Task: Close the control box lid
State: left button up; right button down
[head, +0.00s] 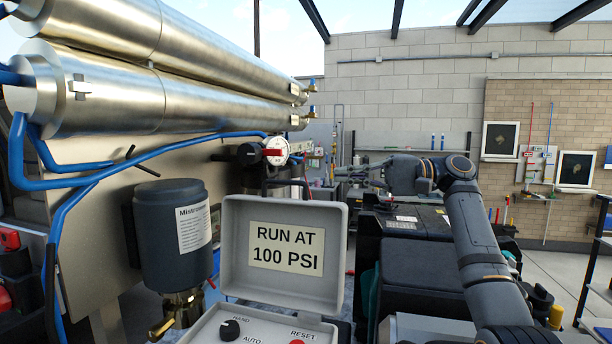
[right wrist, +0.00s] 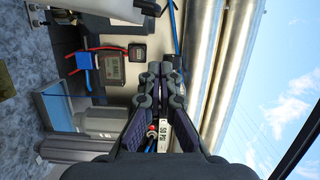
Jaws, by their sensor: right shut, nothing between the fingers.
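The grey control box (head: 262,325) is at the bottom middle of the head view. Its lid (head: 236,254) stands open, roughly upright, with a "RUN AT 100 PSI" label on the inner face. The panel shows a black HAND/AUTO knob (head: 229,329) and a red RESET button (head: 297,342). My right gripper (head: 366,168) is above and to the right of the lid, apart from it. It is shut and empty, and its fingers also show in the right wrist view (right wrist: 161,72). My left gripper is in neither view.
Large metal membrane tubes (head: 190,75) with blue hoses run across the upper left. A dark cylinder (head: 178,235) stands left of the lid, and a red-and-white gauge (head: 275,151) is behind it. Black machinery (head: 420,275) stands to the right.

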pick_arm(q)
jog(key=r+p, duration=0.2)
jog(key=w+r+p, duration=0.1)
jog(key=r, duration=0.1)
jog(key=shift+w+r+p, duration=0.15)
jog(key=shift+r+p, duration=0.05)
jog(key=shift+p, duration=0.15)
pick_arm(e)
jog(key=s+a, duration=0.2)
jog(key=a, duration=0.6)
jog(key=shift+s+a+f, duration=0.25)
jog(key=shift+a, duration=0.05)
jog(key=shift+a, duration=0.1)
